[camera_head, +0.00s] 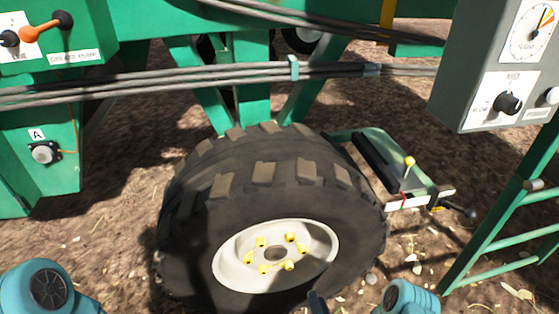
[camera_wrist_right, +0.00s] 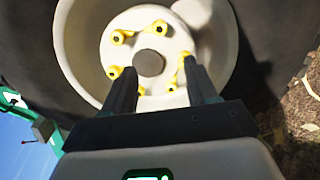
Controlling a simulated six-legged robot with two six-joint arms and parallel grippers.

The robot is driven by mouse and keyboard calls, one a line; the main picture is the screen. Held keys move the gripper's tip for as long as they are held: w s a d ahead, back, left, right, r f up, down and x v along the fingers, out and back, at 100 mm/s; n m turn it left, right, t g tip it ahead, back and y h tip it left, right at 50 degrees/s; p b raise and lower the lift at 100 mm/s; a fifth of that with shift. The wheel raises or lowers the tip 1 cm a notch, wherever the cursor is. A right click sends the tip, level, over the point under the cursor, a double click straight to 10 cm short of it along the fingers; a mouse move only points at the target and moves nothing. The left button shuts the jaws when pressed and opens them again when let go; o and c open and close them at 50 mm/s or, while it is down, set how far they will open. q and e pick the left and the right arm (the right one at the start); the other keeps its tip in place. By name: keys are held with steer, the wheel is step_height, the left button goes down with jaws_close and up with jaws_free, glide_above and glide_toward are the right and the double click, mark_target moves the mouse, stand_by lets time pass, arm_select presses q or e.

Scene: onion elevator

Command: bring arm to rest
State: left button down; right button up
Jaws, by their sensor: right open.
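My right gripper (camera_wrist_right: 158,84) is open in the right wrist view, its two dark fingers apart with nothing held between them. It faces the pale wheel hub, and the gap between fingers and hub cannot be judged exactly. In the head view a small dark part of the right gripper (camera_head: 316,302) shows at the bottom edge, in front of the big wheel. My right arm's teal joint shows at the bottom right and my left arm's at the bottom left. My left gripper is out of view.
A large black tire (camera_head: 200,235) with a white rim (camera_head: 228,262) and yellow lug nuts fills the middle. Green machine frame and cables run behind it. A grey gauge box (camera_head: 450,85) hangs at right above a green ladder (camera_head: 490,245). A lever with yellow knob (camera_head: 409,161) stands beside the tire.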

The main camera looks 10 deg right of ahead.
steer(key=s+a+r+n+g+y, duration=0.2)
steer(key=s+a+n+g+y, duration=0.45)
steer(key=a+n, duration=0.2)
steer(key=s+a+r+n+g+y, duration=0.2)
steer(key=s+a+n+g+y, duration=0.3)
steer(key=a+n+y, duration=0.3)
steer(key=s+d+f+n+g+h, duration=0.1)
steer(key=s+d+n+g+h, duration=0.1)
steer(key=s+n+g+h, duration=0.4)
steer(key=s+d+f+n+g+h, duration=0.1)
steer(key=s+d+n+g+h, duration=0.15)
steer(key=s+n+g, duration=0.6)
steer(key=w+d+n+t+h, duration=0.1)
steer(key=w+d+n+t, duration=0.25)
steer(key=n, duration=0.45)
steer(key=w+d+n+t+h, duration=0.2)
steer(key=w+n+t, duration=0.1)
steer(key=n+t, duration=0.3)
step_height(320, 180, up, 25)
steer(key=g+p, duration=0.1)
steer(key=p, duration=2.3)
steer(key=shift+s+a+f+n, duration=0.2)
steer(key=shift+s+n, duration=0.05)
steer(key=shift+n, duration=0.15)
